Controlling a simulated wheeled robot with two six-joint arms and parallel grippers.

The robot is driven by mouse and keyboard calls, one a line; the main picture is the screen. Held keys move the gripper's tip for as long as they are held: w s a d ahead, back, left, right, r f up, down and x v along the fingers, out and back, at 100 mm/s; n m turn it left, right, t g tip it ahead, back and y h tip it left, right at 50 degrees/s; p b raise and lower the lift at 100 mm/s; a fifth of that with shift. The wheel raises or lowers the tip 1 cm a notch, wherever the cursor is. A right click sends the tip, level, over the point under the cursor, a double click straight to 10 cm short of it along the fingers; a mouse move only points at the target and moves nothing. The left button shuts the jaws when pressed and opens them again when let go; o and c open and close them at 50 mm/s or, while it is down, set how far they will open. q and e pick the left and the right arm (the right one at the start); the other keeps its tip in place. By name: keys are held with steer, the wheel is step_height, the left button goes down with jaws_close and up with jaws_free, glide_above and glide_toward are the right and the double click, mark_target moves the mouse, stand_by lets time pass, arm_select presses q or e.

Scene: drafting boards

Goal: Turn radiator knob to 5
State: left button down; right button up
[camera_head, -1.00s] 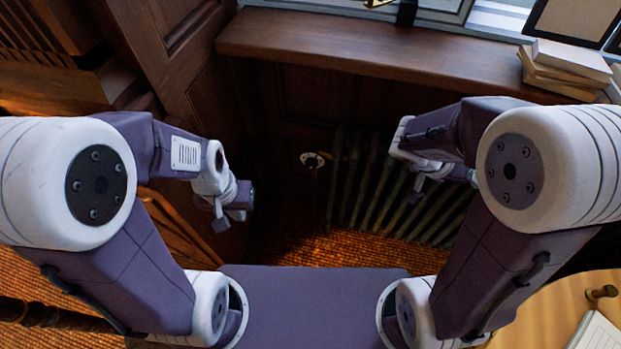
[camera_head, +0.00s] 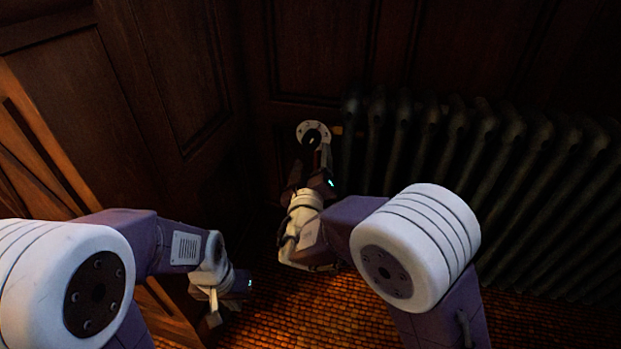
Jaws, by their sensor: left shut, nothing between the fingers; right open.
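The dial's numbers are too small to read. My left gripper (camera_head: 214,309) is shut and empty, low on the left and well apart from the knob.
The dark ribbed radiator (camera_head: 480,170) fills the right side, close beside my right gripper. Dark wood panelling (camera_head: 180,75) stands behind and to the left. A wooden slatted piece (camera_head: 35,150) is at the left edge. Woven orange-brown floor (camera_head: 310,315) shows below.

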mark_target(311, 144)
arm_select(q)
steer(key=shift+f, duration=0.6)
arm_select(e)
steer(key=shift+s+a+f, duration=0.1)
steer(key=shift+a+f, duration=0.25)
steer(key=shift+f, duration=0.25)
steer(key=w+b, duration=0.2)
steer(key=w, duration=0.7)
steer(key=shift+d, duration=0.15)
arm_select(q)
step_height(311, 144, down, 2)
arm_select(e)
steer(key=shift+c, duration=0.4)
steer(key=c, duration=1.3)
